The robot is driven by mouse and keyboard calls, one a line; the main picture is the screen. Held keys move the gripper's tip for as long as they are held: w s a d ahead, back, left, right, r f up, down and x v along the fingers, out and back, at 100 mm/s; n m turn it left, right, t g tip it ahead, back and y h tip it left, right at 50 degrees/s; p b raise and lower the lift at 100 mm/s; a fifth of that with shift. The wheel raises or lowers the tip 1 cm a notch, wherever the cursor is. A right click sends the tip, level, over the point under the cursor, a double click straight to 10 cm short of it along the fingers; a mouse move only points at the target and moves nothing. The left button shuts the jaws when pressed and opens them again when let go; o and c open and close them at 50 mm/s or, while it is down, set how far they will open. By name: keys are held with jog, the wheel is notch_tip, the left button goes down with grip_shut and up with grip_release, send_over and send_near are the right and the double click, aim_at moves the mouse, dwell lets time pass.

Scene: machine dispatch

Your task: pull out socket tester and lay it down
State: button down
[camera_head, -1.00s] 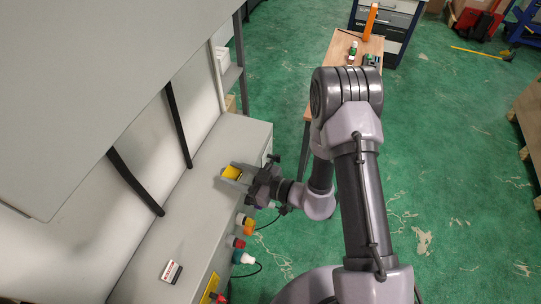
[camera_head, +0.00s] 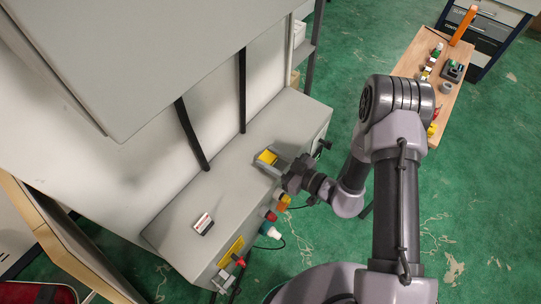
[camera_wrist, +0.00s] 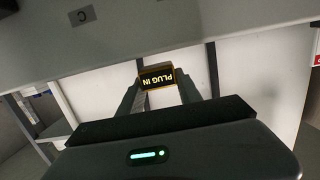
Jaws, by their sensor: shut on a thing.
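The socket tester (camera_head: 267,157) is a small yellow block. In the head view the tester appears over the top of the grey cabinet (camera_head: 240,180). I cannot tell its height above that surface. The lower part of the tester is hidden by the fingers.
Dark struts rise behind. A wooden table (camera_head: 415,62) with several small objects stands at the upper right.

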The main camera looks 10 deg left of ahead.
jog(key=shift+f+b, duration=0.35)
jog(key=shift+f, duration=0.45)
jog(key=c, duration=0.7)
grip_release()
jog(key=p+v, duration=0.3)
jog(key=v, duration=1.5)
jog(key=s+a+r+n+g+h+b, duration=0.1)
jog(key=s+r+n+g+h, duration=0.2)
jog(key=n, duration=0.7)
jog(key=s+r+n+g+b, duration=0.1)
jog(key=r+n+g+b, duration=0.1)
jog(key=r+n, duration=0.6)
jog(key=s+a+r+n+g+h+b, duration=0.1)
jog(key=s+r+n+g+h, duration=0.15)
jog(key=n, duration=0.85)
jog(key=s+d+r+n+t+h+b, duration=0.1)
jog(key=d+r+n+t+h, duration=0.1)
jog(key=n, duration=0.6)
jog(key=s+d+r+n+t+h+b, duration=0.1)
jog(key=d+r+n+t+h, duration=0.1)
jog(key=n, duration=0.6)
jog(key=s+d+r+n+t+h+b, duration=0.1)
jog(key=s+d+r+n+t+h, duration=0.1)
jog(key=r+n, duration=0.3)
jog(key=shift+d+n+t+h+b, duration=0.2)
jog(key=shift+n+t+h, duration=0.2)
jog(key=shift+n, duration=0.65)
jog(key=shift+d+n+t+h+b, duration=0.15)
jog(key=shift+n+t+h+b, duration=0.15)
jog(key=shift+n, duration=0.75)
